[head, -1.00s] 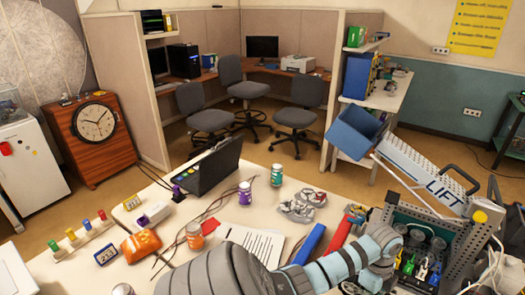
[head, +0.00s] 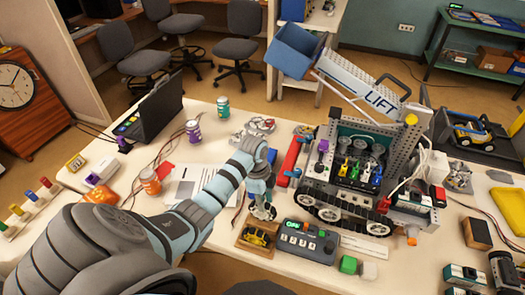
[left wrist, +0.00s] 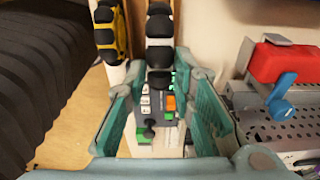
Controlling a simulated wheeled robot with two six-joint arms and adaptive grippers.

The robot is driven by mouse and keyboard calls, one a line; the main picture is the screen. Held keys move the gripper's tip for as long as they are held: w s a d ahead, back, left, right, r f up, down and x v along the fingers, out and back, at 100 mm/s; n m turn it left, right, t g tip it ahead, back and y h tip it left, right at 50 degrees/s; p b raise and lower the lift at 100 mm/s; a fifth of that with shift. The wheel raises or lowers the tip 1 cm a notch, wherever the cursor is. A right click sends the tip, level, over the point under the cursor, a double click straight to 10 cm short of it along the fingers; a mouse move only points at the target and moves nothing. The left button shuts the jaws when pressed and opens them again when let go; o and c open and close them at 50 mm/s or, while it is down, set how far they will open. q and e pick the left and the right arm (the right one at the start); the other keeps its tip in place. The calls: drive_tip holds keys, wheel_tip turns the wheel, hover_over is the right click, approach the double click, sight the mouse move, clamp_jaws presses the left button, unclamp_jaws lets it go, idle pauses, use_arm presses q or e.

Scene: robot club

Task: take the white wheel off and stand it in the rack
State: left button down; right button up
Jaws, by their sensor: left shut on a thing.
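The white wheel (head: 263,211), with a black tyre and pale hub, is held upright in my left gripper (head: 261,198), just left of the tracked robot (head: 345,185). In the left wrist view the wheel (left wrist: 160,52) is edge-on between the two teal fingers of the gripper (left wrist: 165,75). A small wooden rack (head: 243,246) lies just below it in the head view, with a yellow wheel (head: 257,238) in it. The yellow wheel (left wrist: 108,35) also shows left of the held wheel in the wrist view. My right gripper is not in view.
A grey control box (head: 304,243) with a green display stands right of the rack. A red bar (head: 292,158) lies behind the gripper. Cans, papers and a laptop (head: 150,108) are at left.

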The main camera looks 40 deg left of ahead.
use_arm(q)
wheel_tip(320, 180, down, 2)
drive_tip(key=shift+b, duration=0.75)
drive_tip(key=shift+r+p, duration=0.1)
drive_tip(key=shift+p, duration=0.25)
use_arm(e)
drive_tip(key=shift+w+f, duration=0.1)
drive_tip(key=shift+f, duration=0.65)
use_arm(q)
drive_tip(key=shift+f+p, duration=0.2)
drive_tip(key=shift+p, duration=0.4)
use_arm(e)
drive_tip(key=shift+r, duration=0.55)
use_arm(q)
drive_tip(key=shift+f, duration=0.55)
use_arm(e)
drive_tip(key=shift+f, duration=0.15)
use_arm(q)
drive_tip(key=shift+f+b, duration=0.35)
drive_tip(key=shift+f, duration=0.05)
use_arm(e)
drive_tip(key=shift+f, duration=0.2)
use_arm(q)
drive_tip(key=shift+f, duration=0.15)
drive_tip(key=shift+f+b, duration=0.3)
drive_tip(key=shift+f, duration=0.15)
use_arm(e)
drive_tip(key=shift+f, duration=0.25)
